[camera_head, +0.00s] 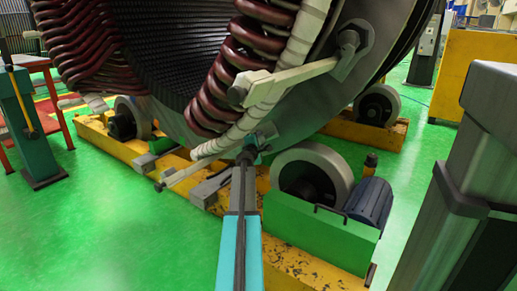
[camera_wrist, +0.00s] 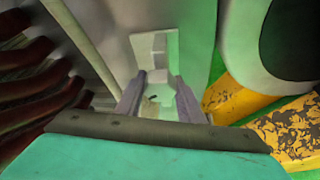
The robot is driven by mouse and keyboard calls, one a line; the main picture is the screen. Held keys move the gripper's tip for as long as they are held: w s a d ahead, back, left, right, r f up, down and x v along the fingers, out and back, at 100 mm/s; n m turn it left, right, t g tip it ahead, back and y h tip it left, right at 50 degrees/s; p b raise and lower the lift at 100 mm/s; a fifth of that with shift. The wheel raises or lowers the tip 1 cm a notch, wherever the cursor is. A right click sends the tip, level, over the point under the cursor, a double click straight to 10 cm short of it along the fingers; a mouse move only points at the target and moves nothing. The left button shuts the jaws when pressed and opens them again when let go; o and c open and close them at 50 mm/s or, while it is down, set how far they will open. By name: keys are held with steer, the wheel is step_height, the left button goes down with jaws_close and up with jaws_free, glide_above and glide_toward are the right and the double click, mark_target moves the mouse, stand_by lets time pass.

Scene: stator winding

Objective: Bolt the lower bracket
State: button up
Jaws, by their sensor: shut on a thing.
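My gripper (camera_wrist: 158,104) shows in the wrist view with its two grey fingers apart around a small pale piece (camera_wrist: 151,106). It is shut on this piece, whose exact shape is too small and dim to tell. In the head view my gripper (camera_head: 249,150) is at the stator's lower rim, mostly hidden by my arm. A pale lower bracket (camera_head: 181,175) sticks out to the left of it, with a dark bolt-like end. A stepped pale block (camera_wrist: 155,48) stands just beyond the fingers in the wrist view. Whether the held piece touches it, I cannot tell.
The large stator (camera_head: 165,50) with dark red coils (camera_head: 228,75) hangs over my arm. An upper bracket (camera_head: 300,75) is bolted to it. A roller (camera_head: 312,172) and green motor base (camera_head: 320,230) stand close on the right. The green floor (camera_head: 130,235) is clear at the left.

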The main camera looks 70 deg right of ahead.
steer(key=shift+w+m+h+b, duration=0.3)
steer(key=shift+m+b, duration=0.3)
steer(key=shift+b, duration=1.4)
steer(key=shift+r+b, duration=0.1)
steer(key=shift+b, duration=0.55)
steer(key=o, duration=1.1)
steer(key=shift+c, duration=0.2)
steer(key=shift+s, duration=0.15)
steer(key=shift+s+a, duration=0.1)
steer(key=shift+a, duration=0.05)
steer(key=s+a+p, duration=0.1)
steer(key=a+p, duration=0.2)
steer(key=a, duration=1)
steer(key=shift+s+a+r, duration=0.2)
steer(key=shift+s+r, duration=0.05)
steer(key=shift+s, duration=0.05)
